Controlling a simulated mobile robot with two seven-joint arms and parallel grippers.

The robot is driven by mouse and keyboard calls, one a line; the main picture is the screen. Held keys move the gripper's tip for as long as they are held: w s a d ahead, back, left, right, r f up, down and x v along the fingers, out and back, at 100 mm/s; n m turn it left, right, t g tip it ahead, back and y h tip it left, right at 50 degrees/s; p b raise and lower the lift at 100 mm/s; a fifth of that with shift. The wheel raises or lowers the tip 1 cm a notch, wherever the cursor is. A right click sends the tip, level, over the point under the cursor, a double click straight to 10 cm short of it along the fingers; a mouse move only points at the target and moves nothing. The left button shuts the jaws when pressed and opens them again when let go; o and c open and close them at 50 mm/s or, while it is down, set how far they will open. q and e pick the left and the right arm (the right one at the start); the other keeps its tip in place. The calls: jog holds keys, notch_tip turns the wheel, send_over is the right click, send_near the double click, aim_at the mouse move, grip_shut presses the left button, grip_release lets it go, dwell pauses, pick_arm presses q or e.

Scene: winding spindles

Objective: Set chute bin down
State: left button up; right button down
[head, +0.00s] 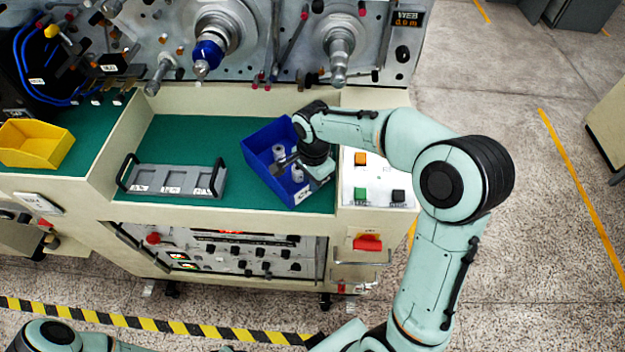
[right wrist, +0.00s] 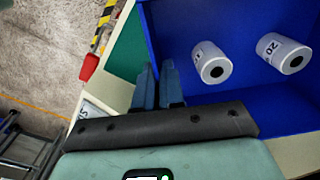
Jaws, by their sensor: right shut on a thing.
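The blue bin (head: 262,145) is at the right end of the green-matted bench recess, turned at an angle. It holds small white rolls (head: 297,174), two of which show in the right wrist view (right wrist: 211,63). My right gripper (head: 291,161) is at the bin's right side; it is shut on the bin's wall, and the fingers (right wrist: 158,88) show in the right wrist view beside the blue wall (right wrist: 225,97). The gripper and wrist hide part of the bin. I cannot tell whether the bin's base touches the mat. My left gripper is not in view.
A grey tray with black handles (head: 172,180) lies left of the bin on the green mat (head: 190,133). A yellow bin (head: 35,146) sits far left. A button panel (head: 376,180) is to the right. Machine spindles (head: 207,57) overhang the back.

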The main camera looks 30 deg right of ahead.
jog(key=shift+f, duration=0.2)
jog(key=c, duration=1.2)
grip_release()
jog(key=shift+c, duration=0.2)
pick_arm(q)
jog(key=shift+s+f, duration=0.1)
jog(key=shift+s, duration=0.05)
pick_arm(e)
jog(key=shift+r, duration=0.1)
jog(key=shift+r, duration=0.5)
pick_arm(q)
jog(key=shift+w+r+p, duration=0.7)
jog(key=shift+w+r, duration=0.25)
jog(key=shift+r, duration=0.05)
pick_arm(e)
notch_tip(320, 180, up, 11)
jog(key=shift+r, duration=0.2)
jog(key=shift+s, duration=0.1)
